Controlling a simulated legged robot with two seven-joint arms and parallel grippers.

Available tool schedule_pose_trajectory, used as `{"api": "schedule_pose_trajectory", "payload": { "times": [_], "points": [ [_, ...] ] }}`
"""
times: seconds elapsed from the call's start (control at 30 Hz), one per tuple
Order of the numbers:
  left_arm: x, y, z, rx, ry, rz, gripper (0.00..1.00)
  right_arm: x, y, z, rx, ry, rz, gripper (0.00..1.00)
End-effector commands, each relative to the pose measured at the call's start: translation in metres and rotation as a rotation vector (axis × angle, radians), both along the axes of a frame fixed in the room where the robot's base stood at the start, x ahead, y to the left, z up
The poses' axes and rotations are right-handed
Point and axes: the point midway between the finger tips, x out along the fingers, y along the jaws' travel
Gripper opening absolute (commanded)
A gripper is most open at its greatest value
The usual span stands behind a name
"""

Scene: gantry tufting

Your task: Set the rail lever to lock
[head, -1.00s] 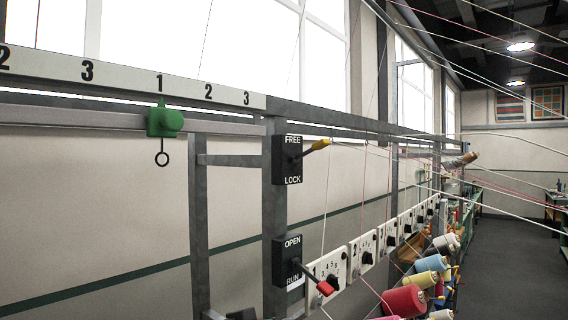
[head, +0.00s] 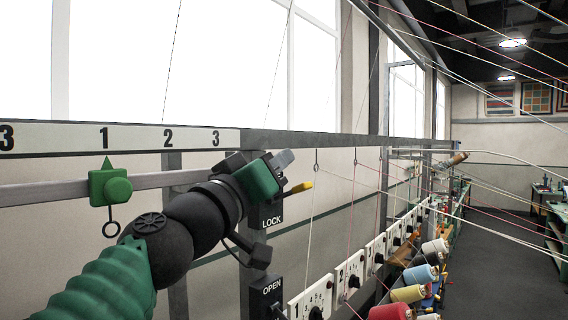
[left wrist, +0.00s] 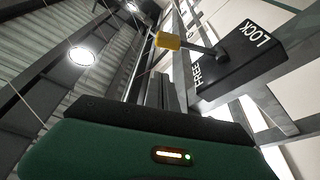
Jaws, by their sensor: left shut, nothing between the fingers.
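The rail lever is a dark arm with a yellow grip (head: 300,187), mounted on a black box (head: 272,214). In the head view my left gripper (head: 284,159) covers most of this box, leaving LOCK readable. The left wrist view shows the yellow grip (left wrist: 167,41) and the box (left wrist: 245,58) with both FREE and LOCK labels. The lever sticks out from the box; its exact setting is hard to judge now. My left gripper is shut and empty, just above and left of the yellow grip in the head view. Contact is not clear. My right gripper is out of view.
A second black box marked OPEN (head: 266,297) sits below. A green slider (head: 110,186) with a ring hangs on the numbered rail (head: 60,138) at left. White dial plates, yarn cones (head: 408,293) and taut threads run to the right. The aisle floor (head: 480,270) is clear.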

Motion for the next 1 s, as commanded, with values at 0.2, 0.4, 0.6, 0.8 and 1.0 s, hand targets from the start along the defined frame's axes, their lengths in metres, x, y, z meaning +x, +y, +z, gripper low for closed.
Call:
{"api": "schedule_pose_trajectory", "payload": {
  "times": [0.2, 0.4, 0.6, 0.8, 1.0],
  "points": [
    [-0.013, -0.007, -0.031, -0.002, -0.002, -0.001, 0.0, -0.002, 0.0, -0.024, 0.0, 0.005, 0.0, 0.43],
    [-0.012, -0.006, -0.033, -0.002, -0.002, 0.0, 0.0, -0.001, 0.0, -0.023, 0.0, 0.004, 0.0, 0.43],
    [-0.011, -0.007, -0.033, -0.001, -0.001, 0.0, 0.0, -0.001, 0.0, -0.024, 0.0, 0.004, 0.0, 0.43],
    [-0.012, -0.009, -0.039, 0.021, -0.017, -0.001, 0.0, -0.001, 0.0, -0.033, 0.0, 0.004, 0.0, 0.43],
    [-0.014, -0.012, -0.044, 0.069, -0.053, 0.0, 0.0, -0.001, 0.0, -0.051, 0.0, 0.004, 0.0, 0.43]
  ]
}}
